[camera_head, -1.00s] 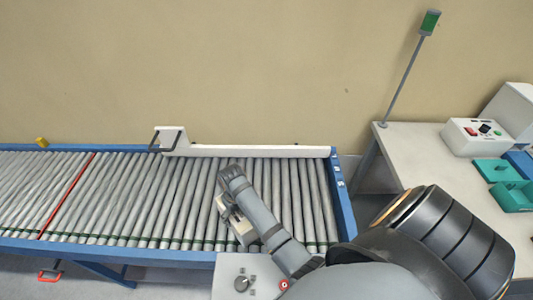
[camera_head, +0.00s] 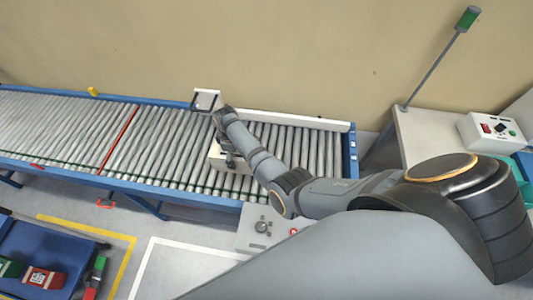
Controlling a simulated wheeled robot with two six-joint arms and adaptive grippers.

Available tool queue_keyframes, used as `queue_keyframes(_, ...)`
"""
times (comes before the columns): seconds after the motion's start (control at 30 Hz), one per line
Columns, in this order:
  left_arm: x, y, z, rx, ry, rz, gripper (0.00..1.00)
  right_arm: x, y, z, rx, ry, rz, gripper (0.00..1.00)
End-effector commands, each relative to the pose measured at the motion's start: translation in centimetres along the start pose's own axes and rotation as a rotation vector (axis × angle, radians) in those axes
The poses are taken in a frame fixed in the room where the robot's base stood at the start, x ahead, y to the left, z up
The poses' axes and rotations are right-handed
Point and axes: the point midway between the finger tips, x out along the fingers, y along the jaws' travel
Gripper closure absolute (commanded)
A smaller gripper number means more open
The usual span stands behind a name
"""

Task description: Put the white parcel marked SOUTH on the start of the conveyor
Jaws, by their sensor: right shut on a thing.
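A white parcel (camera_head: 215,158) is in my right gripper, over the rollers of the conveyor (camera_head: 165,146) near its front blue rail. My right gripper (camera_head: 228,157) is shut on it from above, and my arm hides part of the parcel. The marking on it cannot be read from here. I cannot tell whether the parcel touches the rollers. The conveyor runs from its blue right end frame (camera_head: 349,160) out of view on the left, with a red line (camera_head: 118,140) across it. My left gripper is not in view.
A white rail (camera_head: 290,119) runs along the conveyor's back edge. A control panel (camera_head: 262,228) stands at its front. A blue cart (camera_head: 45,245) with red and green boxes is at lower left. A table (camera_head: 425,135) with a switch box (camera_head: 492,130) is at right.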

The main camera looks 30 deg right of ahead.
Motion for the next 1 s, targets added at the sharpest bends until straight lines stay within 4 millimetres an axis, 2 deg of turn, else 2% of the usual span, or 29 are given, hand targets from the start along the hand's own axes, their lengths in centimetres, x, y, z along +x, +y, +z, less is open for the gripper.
queue_keyframes(0.13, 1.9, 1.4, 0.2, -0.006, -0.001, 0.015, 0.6, 2.1, 1.9, 2.7, 0.005, -0.003, 0.006, 0.71)
queue_keyframes(0.33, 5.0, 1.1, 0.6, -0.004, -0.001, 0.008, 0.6, 4.8, 5.0, 7.4, 0.006, -0.003, 0.006, 0.71)
queue_keyframes(0.4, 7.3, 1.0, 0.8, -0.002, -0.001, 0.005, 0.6, 6.9, 5.7, 8.5, 0.005, -0.002, 0.003, 0.71)
queue_keyframes(0.5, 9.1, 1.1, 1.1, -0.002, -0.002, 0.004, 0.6, 8.4, 6.5, 9.7, 0.005, -0.001, 0.003, 0.71)
queue_keyframes(0.63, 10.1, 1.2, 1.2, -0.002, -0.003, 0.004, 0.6, 9.2, 7.1, 10.6, 0.004, 0.0, 0.003, 0.71)
queue_keyframes(0.83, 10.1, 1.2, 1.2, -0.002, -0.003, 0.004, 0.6, 9.1, 7.3, 10.8, 0.004, 0.001, 0.002, 0.71)
queue_keyframes(1.0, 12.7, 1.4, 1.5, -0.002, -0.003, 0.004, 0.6, 11.5, 7.7, 11.5, 0.005, 0.0, 0.001, 0.71)
